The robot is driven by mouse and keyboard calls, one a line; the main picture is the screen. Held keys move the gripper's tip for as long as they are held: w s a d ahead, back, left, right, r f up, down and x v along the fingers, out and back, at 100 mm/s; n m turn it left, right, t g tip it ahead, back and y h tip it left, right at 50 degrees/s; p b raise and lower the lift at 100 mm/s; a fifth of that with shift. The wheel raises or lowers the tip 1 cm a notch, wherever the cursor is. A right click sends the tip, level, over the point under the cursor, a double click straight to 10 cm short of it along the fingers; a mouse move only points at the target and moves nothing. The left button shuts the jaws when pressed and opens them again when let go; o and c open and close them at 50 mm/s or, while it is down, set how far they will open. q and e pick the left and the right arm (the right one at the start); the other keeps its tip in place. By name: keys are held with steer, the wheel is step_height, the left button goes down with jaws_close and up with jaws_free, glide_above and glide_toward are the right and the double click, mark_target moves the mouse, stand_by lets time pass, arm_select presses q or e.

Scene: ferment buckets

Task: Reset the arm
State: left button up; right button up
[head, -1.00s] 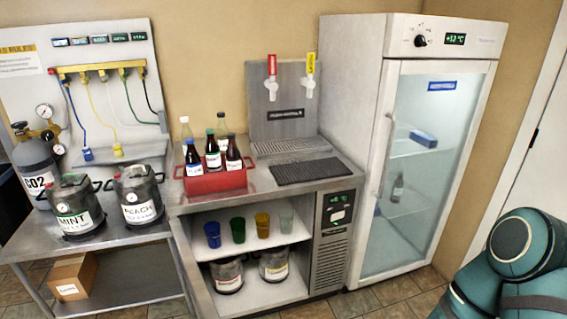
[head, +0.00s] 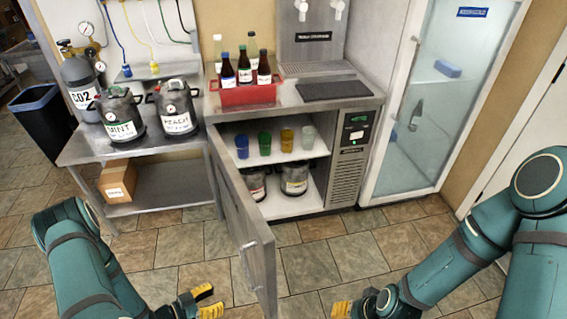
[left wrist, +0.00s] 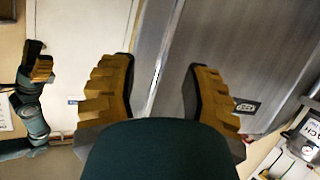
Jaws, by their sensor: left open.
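My left gripper (head: 207,303) is low at the bottom of the head view, left of the open cabinet door (head: 245,225). In the left wrist view the left gripper (left wrist: 160,78) has its two yellow fingers wide apart, with nothing between them. A grey metal surface lies behind the right finger there. My right gripper (head: 343,308) shows only partly at the bottom edge of the head view, right of the door. Its arm comes in from the right. I cannot tell its finger opening.
The steel counter carries a red bottle crate (head: 248,94). Several cups and two buckets stand inside the open cabinet. Labelled buckets (head: 122,116) stand on the left table (head: 85,152). A glass-door fridge (head: 440,100) is at right. The tiled floor in front is mostly clear.

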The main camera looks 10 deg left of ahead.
arm_select(q)
steer(key=w+d+n+g+y, duration=0.3)
steer(key=d+n+y, duration=0.1)
steer(key=d+n, duration=0.15)
steer(key=s+d+r+n+g+y, duration=0.1)
steer(key=s+d+r+n+g, duration=0.2)
steer(key=s+d+n+g, duration=0.5)
steer(key=w+d+r+m+t, duration=0.2)
steer(key=w+d+r+m, duration=0.2)
steer(key=r+m, duration=0.1)
steer(key=shift+w+t+y, duration=0.3)
